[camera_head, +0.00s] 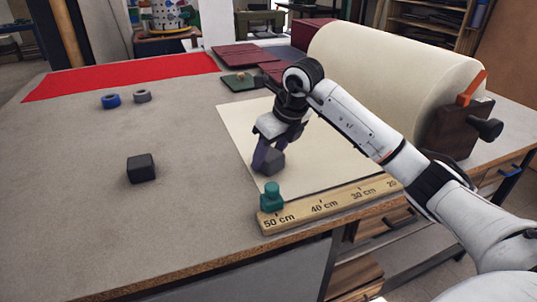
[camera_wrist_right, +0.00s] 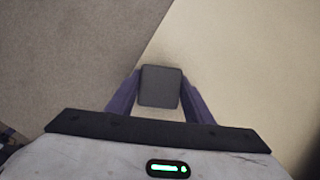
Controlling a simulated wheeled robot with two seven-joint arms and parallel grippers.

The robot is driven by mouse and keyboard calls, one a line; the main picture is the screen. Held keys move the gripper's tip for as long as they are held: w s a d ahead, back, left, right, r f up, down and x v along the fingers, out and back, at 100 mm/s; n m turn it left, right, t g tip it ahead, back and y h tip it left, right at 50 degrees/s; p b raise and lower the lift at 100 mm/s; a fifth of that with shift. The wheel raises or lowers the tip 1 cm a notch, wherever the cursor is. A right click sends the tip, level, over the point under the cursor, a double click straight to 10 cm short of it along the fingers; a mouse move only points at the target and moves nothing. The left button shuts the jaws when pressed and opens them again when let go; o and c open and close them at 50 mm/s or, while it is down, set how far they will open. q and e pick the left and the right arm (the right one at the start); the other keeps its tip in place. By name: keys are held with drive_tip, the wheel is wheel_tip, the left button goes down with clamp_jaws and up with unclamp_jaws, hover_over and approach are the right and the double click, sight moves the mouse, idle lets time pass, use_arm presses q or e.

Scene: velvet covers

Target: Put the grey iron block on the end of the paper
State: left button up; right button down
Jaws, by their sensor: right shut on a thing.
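The grey iron block (camera_head: 273,161) is between the fingers of my right gripper (camera_head: 266,155), at the left end of the cream paper (camera_head: 340,150). My right gripper is shut on it. In the right wrist view the block (camera_wrist_right: 160,86) sits between the two purple fingers (camera_wrist_right: 160,100), close to the paper's edge, with the paper (camera_wrist_right: 250,50) under it and to the right. Whether the block touches the paper is hard to tell. The paper comes from a large roll (camera_head: 395,70). My left gripper is not in view.
A wooden ruler (camera_head: 335,204) lies along the paper's front edge, with a green weight (camera_head: 271,195) at its 50 cm end. A dark block (camera_head: 141,168) stands to the left. Blue (camera_head: 111,101) and grey (camera_head: 142,96) rings lie farther back, near red cloth (camera_head: 120,78).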

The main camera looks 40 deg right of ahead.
drive_tip(key=shift+w+r, duration=0.1)
drive_tip(key=shift+r, duration=0.05)
drive_tip(key=c, duration=0.9)
unclamp_jaws()
drive_tip(key=shift+f, duration=0.2)
drive_tip(key=shift+s+r, duration=0.2)
drive_tip(key=shift+r, duration=0.3)
drive_tip(key=v, duration=1.1)
drive_tip(key=shift+s, duration=0.1)
